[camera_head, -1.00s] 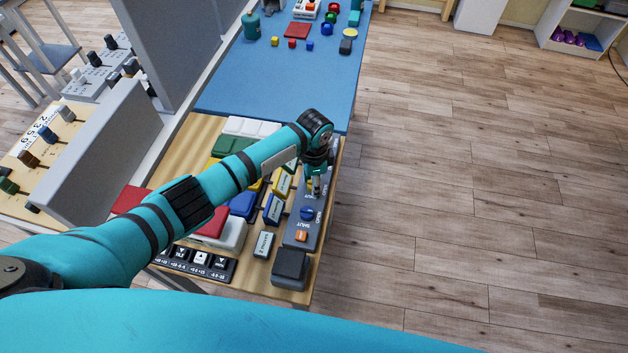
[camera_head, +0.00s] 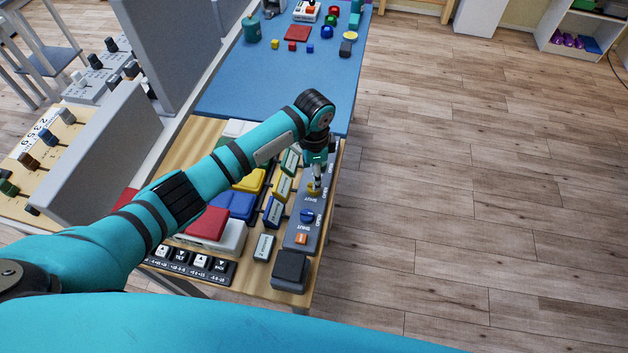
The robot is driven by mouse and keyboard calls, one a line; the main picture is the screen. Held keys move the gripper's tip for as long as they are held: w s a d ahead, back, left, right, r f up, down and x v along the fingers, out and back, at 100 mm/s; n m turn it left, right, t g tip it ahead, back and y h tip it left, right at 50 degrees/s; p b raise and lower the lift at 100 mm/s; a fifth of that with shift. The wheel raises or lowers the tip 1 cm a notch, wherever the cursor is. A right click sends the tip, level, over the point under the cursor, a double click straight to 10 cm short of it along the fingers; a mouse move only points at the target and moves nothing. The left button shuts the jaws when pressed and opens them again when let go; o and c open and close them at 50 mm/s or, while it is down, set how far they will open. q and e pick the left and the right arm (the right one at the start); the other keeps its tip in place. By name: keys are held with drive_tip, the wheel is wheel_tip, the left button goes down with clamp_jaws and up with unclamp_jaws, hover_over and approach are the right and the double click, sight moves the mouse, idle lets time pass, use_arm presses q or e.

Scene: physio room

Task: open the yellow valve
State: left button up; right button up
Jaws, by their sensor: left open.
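The yellow valve (camera_head: 313,189) is a small knob on a grey panel strip (camera_head: 302,241) along the right edge of the wooden board. Panel text near it reads SHUT and OPEN. My left gripper (camera_head: 317,185) points down right at the yellow valve, and its fingers partly hide the knob. The fingers are open; whether they touch the knob is too small to tell. A blue valve (camera_head: 307,216) sits on the same panel, nearer to me. My right gripper is out of the picture.
An orange switch (camera_head: 301,239) and a dark grey block (camera_head: 290,270) lie nearer on the board. Coloured blocks stand left of the panel, with a red one (camera_head: 207,223) under my arm. A blue mat (camera_head: 270,85) with small objects lies beyond. Floor is clear at right.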

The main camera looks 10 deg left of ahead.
use_arm(q)
wheel_tip(320, 180, up, 6)
drive_tip(key=shift+s, duration=0.1)
idle(0.7)
